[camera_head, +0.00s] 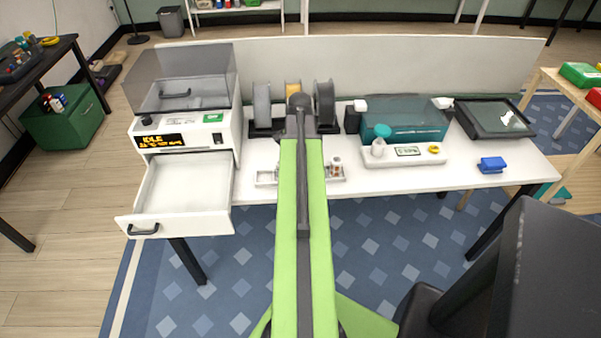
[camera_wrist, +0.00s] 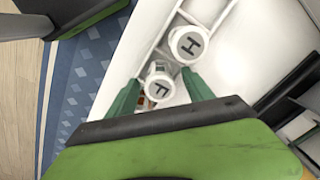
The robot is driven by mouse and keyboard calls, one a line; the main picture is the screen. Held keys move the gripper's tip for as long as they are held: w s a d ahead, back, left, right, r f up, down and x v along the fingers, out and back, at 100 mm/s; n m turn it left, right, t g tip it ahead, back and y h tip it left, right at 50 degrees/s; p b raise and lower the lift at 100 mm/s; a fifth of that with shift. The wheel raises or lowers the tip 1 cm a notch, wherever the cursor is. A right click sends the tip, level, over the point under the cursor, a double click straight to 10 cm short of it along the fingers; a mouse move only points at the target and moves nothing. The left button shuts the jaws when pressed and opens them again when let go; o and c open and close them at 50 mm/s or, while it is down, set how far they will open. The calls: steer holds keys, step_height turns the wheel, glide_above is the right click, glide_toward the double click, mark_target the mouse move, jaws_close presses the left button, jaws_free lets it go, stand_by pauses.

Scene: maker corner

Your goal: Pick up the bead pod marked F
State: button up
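The bead pod marked F (camera_wrist: 159,89) is a white round pod with a dark letter on its lid, in the wrist view. It stands in a compartment of a white divided tray (camera_wrist: 160,36). A second pod marked H (camera_wrist: 188,43) stands close beyond it, up and to the right. My gripper (camera_wrist: 160,77) is open, with one green finger on each side of the F pod. I cannot tell whether either finger touches it. In the head view the tray (camera_head: 265,178) is partly hidden by my arm, and small pods show at its right end.
A white machine (camera_head: 184,135) with an open, empty drawer (camera_head: 187,185) stands left on the white table. Spools (camera_head: 262,105) stand behind the tray. A scale-like device (camera_head: 408,152), a teal-covered box (camera_head: 405,120) and a blue item (camera_head: 492,164) are right. The front right tabletop is mostly clear.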

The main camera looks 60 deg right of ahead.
jaws_close()
step_height(320, 180, up, 10)
steer(key=p, duration=1)
steer(key=shift+r, duration=0.15)
